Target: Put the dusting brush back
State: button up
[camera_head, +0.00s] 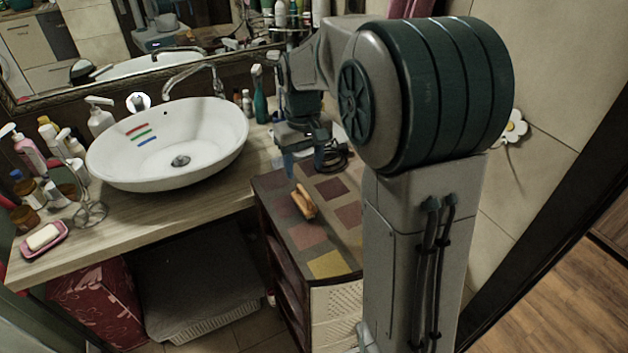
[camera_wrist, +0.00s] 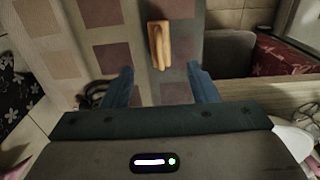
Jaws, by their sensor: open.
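The dusting brush (camera_head: 304,201) has an orange-brown wooden body and lies on the patchwork top of the low cabinet (camera_head: 327,265), near its left edge. In the wrist view the brush (camera_wrist: 158,45) is ahead of my fingertips and roughly centred between them. My gripper (camera_head: 304,168) is above the cabinet top, behind the brush in the head view. In the wrist view my gripper (camera_wrist: 161,84) has its two blue fingers apart with nothing between them. The brush's underside is hidden.
A white basin (camera_head: 215,165) stands on the wooden counter (camera_head: 150,225), left of the cabinet. A teal spray bottle (camera_head: 260,98) and several toiletries stand at the back. A dark coiled cable (camera_head: 336,157) lies behind my gripper. The cabinet top's front is clear.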

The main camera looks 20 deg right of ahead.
jog(key=s+r+m+t, duration=0.2)
jog(key=s+t, duration=0.1)
jog(key=s, duration=1.8)
